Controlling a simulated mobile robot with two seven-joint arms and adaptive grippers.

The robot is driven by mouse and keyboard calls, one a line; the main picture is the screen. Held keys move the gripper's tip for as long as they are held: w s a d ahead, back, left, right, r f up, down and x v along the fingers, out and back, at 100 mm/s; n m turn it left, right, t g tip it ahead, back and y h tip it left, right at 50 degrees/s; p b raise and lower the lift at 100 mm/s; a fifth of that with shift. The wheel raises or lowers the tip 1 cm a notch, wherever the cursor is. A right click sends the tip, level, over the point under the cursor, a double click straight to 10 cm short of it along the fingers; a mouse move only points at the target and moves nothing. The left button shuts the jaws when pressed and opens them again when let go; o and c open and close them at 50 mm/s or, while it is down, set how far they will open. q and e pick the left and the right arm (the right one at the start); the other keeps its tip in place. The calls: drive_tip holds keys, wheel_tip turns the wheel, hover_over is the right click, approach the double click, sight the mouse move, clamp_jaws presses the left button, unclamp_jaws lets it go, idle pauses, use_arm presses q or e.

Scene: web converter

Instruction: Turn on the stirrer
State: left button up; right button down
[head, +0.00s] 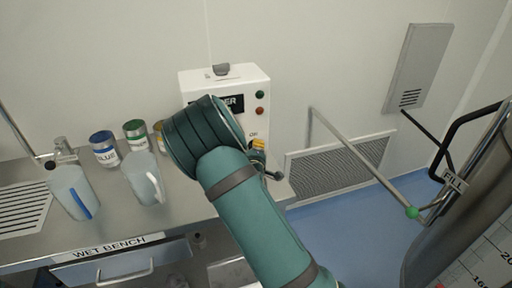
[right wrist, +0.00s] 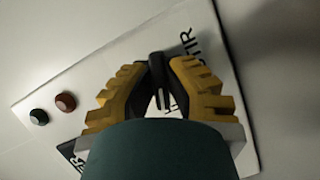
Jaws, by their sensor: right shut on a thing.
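The stirrer's white control box (head: 205,82) stands at the back of the wet bench, against the wall. It has a green button (head: 260,94) and a red button (head: 260,110); in the right wrist view the green (right wrist: 39,117) and red (right wrist: 65,102) buttons are at the left. My right gripper (right wrist: 158,82) is at the panel with its yellow, black-padded fingers shut on a black knob (right wrist: 156,62), beside the lettering "STIR". The knob's setting cannot be read. In the head view my right arm hides part of the box and most of the gripper. My left gripper is not in view.
A metal rail (head: 360,162) and a steel vessel (head: 462,215) stand at the right.

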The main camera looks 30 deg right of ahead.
drive_tip(key=m+y, duration=0.1)
drive_tip(key=m, duration=0.2)
drive_tip(key=shift+d+r+g, duration=0.1)
drive_tip(key=shift+g, duration=0.2)
drive_tip(key=shift+m+y+b, duration=0.5)
drive_tip(key=shift+m+y, duration=0.4)
drive_tip(key=shift+m, duration=0.2)
drive_tip(key=shift+m+y+b, duration=0.4)
drive_tip(key=shift+m+b, duration=0.2)
drive_tip(key=m+y+b, duration=0.1)
drive_tip(key=m+b, duration=0.1)
drive_tip(key=shift+y+b, duration=0.3)
drive_tip(key=shift+b, duration=0.1)
drive_tip(key=shift+m+y+b, duration=0.6)
drive_tip(key=shift+m+b, duration=0.15)
drive_tip(key=shift+m, duration=0.25)
drive_tip(key=c, duration=1)
unclamp_jaws()
